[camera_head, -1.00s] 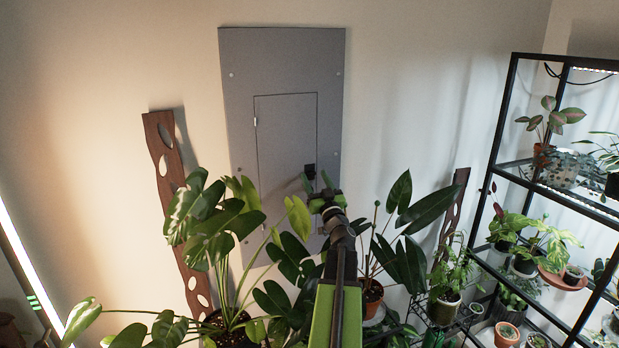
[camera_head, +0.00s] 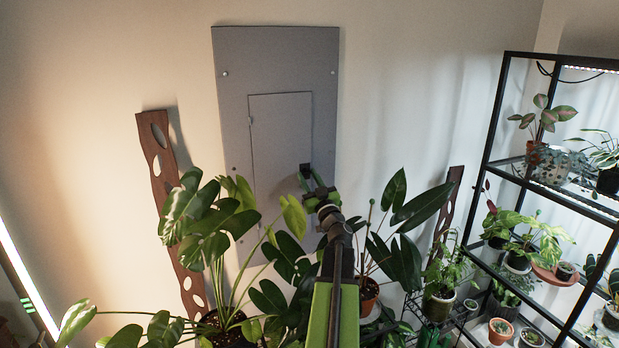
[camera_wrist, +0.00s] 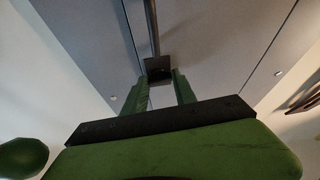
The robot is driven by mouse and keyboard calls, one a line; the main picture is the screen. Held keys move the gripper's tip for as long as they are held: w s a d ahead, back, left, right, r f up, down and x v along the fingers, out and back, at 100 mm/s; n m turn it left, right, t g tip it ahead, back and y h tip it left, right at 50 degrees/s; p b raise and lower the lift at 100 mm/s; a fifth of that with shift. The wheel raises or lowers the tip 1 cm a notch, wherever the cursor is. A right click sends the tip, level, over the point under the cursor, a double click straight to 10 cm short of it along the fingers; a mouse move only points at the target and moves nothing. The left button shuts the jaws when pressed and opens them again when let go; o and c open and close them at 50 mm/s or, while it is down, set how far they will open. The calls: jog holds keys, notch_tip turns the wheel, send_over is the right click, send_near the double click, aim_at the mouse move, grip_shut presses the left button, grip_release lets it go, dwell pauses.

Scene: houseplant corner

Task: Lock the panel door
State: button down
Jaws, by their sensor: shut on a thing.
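The grey panel (camera_head: 238,80) hangs on the wall at the middle of the head view. Its panel door (camera_head: 278,130) lies flat in the frame and looks closed. A small black latch (camera_head: 305,169) sits at the door's right edge. My gripper (camera_head: 308,177) is at the latch, its green fingers reaching up to it. In the wrist view the two green fingers (camera_wrist: 160,84) stand on either side of the dark latch (camera_wrist: 158,69) and are shut on it. Whether the latch is locked cannot be told.
Large leafy plants (camera_head: 212,225) stand in front of the panel, below and left of my arm. Another plant (camera_head: 400,250) is close on the right. A black shelf (camera_head: 490,150) with potted plants stands at the right. Dark wooden boards (camera_head: 165,180) lean on the wall.

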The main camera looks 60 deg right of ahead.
jog(key=n+y, duration=0.1)
jog(key=n, duration=0.1)
jog(key=n+y+p, duration=0.1)
jog(key=n, duration=0.1)
jog(key=n+t+y, duration=0.1)
jog(key=n, duration=0.1)
jog(key=shift+s+d+r, duration=0.15)
jog(key=shift+d, duration=0.15)
jog(key=n+y+p, duration=0.1)
jog(key=n, duration=0.2)
jog(key=n+y+p, duration=0.1)
jog(key=n+p, duration=0.1)
jog(key=n, duration=0.1)
jog(key=shift+s+d+r+y, duration=0.1)
jog(key=shift+r+y, duration=0.1)
jog(key=shift+y, duration=0.2)
jog(key=n+y+p, duration=0.1)
jog(key=n+p, duration=0.1)
jog(key=n, duration=0.1)
jog(key=n+g+p, duration=0.1)
jog(key=n+p, duration=0.1)
jog(key=n, duration=0.1)
jog(key=shift+r+y, duration=0.2)
jog(key=shift+y, duration=0.2)
jog(key=shift+n+g+y+p, duration=0.3)
jog(key=shift+n+g+p, duration=0.2)
jog(key=shift+n+p, duration=0.55)
jog(key=shift+f+n, duration=0.15)
jog(key=shift+n, duration=0.2)
